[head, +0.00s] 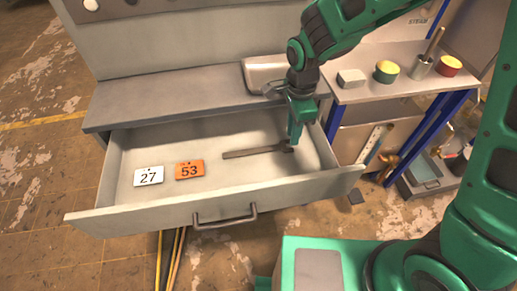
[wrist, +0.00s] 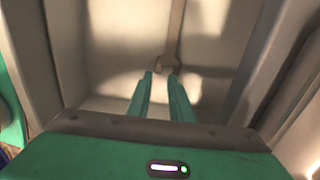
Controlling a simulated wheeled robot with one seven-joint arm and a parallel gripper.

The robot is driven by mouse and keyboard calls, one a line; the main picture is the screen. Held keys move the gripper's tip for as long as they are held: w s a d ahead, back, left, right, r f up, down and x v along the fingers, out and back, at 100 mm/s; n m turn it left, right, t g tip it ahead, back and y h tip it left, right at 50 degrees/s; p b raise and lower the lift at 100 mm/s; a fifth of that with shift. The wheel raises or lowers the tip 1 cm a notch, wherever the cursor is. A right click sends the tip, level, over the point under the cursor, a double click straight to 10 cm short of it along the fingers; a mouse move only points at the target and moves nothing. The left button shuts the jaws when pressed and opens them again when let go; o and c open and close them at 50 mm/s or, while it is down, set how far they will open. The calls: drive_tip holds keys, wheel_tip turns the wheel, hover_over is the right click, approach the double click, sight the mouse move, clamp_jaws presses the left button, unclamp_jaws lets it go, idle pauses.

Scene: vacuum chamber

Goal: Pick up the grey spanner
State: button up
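The grey spanner (head: 252,152) lies flat on the floor of the open drawer (head: 220,212), its shaft pointing left in the head view. My gripper (head: 293,142) points down into the drawer at the spanner's right end. In the wrist view the spanner (wrist: 176,32) runs up from its forked head, which sits just beyond my fingertips (wrist: 161,75). The two fingers are apart with a gap between them, and nothing is clamped. I cannot tell whether the fingertips touch the spanner. Part of its right end is hidden by my gripper in the head view.
A white tag "27" (head: 148,176) and an orange tag "53" (head: 189,170) lie left in the drawer. The drawer's right wall is close to my gripper. A metal tray (head: 262,68) stands on the bench behind. A side table (head: 400,84) at right holds small items.

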sight(293, 149)
drive_tip(key=shift+d+f, duration=0.15)
drive_tip(key=shift+f, duration=1.15)
drive_tip(key=shift+d+f, duration=0.15)
drive_tip(key=shift+f, duration=1.1)
clamp_jaws()
